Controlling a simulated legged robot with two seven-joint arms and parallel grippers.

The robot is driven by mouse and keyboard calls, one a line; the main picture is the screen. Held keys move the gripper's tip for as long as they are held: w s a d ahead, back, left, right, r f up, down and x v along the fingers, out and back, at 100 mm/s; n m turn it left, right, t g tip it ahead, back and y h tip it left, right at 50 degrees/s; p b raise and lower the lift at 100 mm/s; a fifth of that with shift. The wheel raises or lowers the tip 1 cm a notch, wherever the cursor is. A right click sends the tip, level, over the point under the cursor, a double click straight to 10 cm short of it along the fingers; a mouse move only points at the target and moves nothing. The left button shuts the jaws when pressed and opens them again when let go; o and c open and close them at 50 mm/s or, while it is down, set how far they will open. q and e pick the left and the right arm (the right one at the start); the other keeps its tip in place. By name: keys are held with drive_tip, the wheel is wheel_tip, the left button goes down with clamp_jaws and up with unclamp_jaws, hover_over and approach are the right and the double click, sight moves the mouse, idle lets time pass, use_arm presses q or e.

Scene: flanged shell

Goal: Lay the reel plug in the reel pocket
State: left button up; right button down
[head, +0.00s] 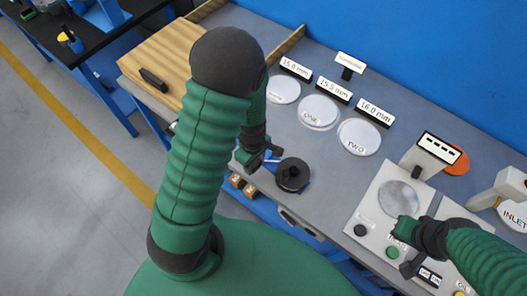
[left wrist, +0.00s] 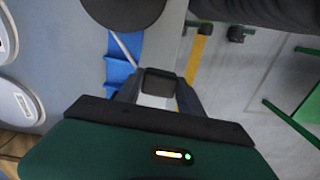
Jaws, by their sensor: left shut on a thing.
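My left gripper (head: 262,155) is low over the near side of the bench, partly behind my own arm in the head view. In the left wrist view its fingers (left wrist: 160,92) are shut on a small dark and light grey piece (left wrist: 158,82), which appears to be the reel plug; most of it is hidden. A black round disc with a raised hub (head: 292,174) is just right of this gripper; it also shows at the top of the left wrist view (left wrist: 122,8). I cannot make out the reel pocket. My right gripper (head: 408,262) is over the button panel, its jaws unclear.
Three pale round plates (head: 318,111) lie behind, with 15.0, 15.5 and 16.0 mm signs. A grey panel (head: 370,215) with a round plate and buttons is at right, below a white display device (head: 433,152). A wooden board (head: 150,65) is at left.

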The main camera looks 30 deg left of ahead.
use_arm(q)
drive_tip(key=w, duration=0.4)
drive_tip(key=w+a+f+b, duration=0.1)
drive_tip(key=w, duration=0.2)
drive_tip(key=shift+w+a+f, duration=0.1)
drive_tip(key=shift+w, duration=0.2)
wheel_tip(320, 180, down, 4)
drive_tip(key=b, duration=0.4)
drive_tip(key=shift+r, duration=0.5)
clamp_jaws()
drive_tip(key=o, duration=1.3)
unclamp_jaws()
drive_tip(key=shift+f, duration=0.1)
drive_tip(key=shift+o, duration=0.2)
